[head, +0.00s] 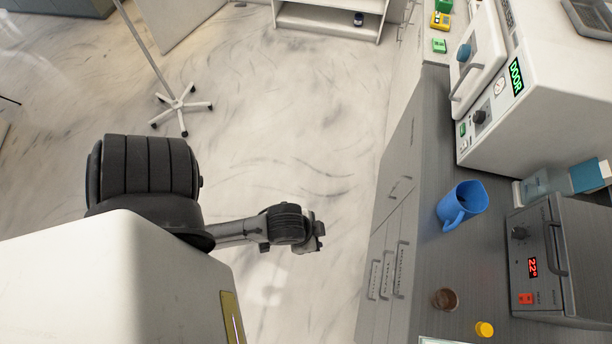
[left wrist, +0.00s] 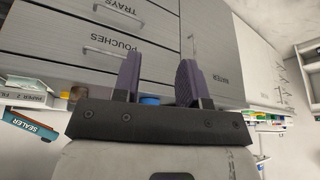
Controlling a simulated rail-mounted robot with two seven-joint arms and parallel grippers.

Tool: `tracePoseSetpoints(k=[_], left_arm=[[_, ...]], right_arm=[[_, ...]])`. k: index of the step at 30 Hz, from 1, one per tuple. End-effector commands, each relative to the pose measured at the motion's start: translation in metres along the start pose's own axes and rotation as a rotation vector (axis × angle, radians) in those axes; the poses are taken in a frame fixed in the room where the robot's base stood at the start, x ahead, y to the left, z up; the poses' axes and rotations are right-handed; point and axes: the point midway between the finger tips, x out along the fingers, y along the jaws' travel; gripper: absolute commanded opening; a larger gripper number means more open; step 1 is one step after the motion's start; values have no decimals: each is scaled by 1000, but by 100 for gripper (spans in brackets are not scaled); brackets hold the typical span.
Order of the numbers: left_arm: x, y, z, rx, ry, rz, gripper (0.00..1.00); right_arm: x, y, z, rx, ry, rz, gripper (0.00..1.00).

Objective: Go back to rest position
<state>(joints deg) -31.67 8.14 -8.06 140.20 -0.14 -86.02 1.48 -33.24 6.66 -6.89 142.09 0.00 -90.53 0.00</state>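My left arm reaches in from the left in the head view. Its gripper (head: 316,237) is over the pale floor, left of the grey counter (head: 429,119), and touches nothing that I can see. In the left wrist view the two purple-grey fingers of this gripper (left wrist: 158,72) stand apart with nothing between them. Drawer fronts labelled TRAYS and POUCHES (left wrist: 111,45) appear upside down behind them. My right gripper is in neither view.
On the counter are a blue jug (head: 464,203), a small brown cup (head: 445,299), a yellow-capped item (head: 485,329), a grey device (head: 540,220) and a white machine (head: 545,90) reading DOOR. A wheeled stand (head: 181,104) is at the upper left. Open floor lies between.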

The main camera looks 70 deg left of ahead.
Motion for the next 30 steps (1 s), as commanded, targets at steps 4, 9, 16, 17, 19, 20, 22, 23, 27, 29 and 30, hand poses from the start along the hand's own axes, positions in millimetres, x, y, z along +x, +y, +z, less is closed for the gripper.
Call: tracePoseSetpoints(k=[4, 9, 16, 17, 19, 20, 22, 23, 27, 29, 30], left_arm=[[-9, 0, 15, -5, -60, 3, 39], [-11, 0, 17, -4, -72, 3, 39], [-10, 0, 17, -5, -70, 3, 39], [-10, 0, 17, -5, -70, 3, 39], [-10, 0, 17, -5, -70, 3, 39], [-10, 0, 17, -5, -70, 3, 39], [-10, 0, 17, -5, -70, 3, 39], [-10, 0, 17, -5, -70, 3, 39], [-10, 0, 17, -5, -70, 3, 39], [-10, 0, 17, -5, -70, 3, 39], [-10, 0, 17, -5, -70, 3, 39]], right_arm=[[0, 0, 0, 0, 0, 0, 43], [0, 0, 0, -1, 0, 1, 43], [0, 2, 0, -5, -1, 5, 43], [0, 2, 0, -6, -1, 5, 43], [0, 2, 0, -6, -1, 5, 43], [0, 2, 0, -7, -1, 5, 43], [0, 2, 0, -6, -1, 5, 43], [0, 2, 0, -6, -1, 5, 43], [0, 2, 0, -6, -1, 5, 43], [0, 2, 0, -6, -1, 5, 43], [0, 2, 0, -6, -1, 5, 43]])
